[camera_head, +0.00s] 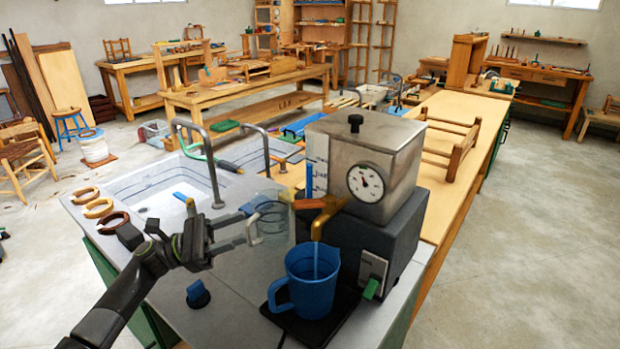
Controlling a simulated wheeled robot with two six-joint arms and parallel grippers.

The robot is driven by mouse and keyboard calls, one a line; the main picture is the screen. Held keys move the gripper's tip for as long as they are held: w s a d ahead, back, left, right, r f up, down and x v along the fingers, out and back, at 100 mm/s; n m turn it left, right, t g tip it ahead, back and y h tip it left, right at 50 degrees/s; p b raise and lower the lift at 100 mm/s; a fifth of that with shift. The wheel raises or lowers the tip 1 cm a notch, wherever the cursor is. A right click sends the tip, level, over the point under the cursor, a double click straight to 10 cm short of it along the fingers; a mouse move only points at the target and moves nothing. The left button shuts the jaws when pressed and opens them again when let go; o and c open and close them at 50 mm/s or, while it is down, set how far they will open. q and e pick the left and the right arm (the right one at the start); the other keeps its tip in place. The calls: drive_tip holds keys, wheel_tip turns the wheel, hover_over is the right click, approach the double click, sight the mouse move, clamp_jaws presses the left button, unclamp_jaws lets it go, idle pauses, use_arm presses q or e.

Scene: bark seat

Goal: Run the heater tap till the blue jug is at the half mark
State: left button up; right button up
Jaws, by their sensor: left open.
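The blue jug (312,292) stands upright on a black mat (340,316) under the brass tap (322,220) of the heater, its handle to the left. A thin, pale stream appears to fall from the spout into the jug. The water level inside cannot be made out. The tap's orange-brown lever (308,204) points left. The heater's steel tank (375,150) has a round dial (366,183). My left gripper (258,222) is open, left of the tap and lever, apart from the lever. My right gripper is not in view.
A clear ringed vessel (275,222) stands beside my left fingertips. A blue knob (198,294) is on the counter in front. A sink (160,190) and several brown horseshoe shapes (99,208) lie to the left. A green-tipped switch (371,288) is on the heater base.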

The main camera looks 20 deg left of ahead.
use_arm(q)
drive_tip(key=n, duration=0.3)
drive_tip(key=t+p, duration=0.1)
drive_tip(key=p, duration=0.7)
approach(310, 201)
drive_tip(key=x, duration=0.9)
drive_tip(key=shift+d+r, duration=0.1)
drive_tip(key=shift+r, duration=0.1)
drive_tip(key=shift+w+d+r, duration=0.1)
drive_tip(key=shift+w+d, duration=0.2)
drive_tip(key=shift+d, duration=0.2)
clamp_jaws()
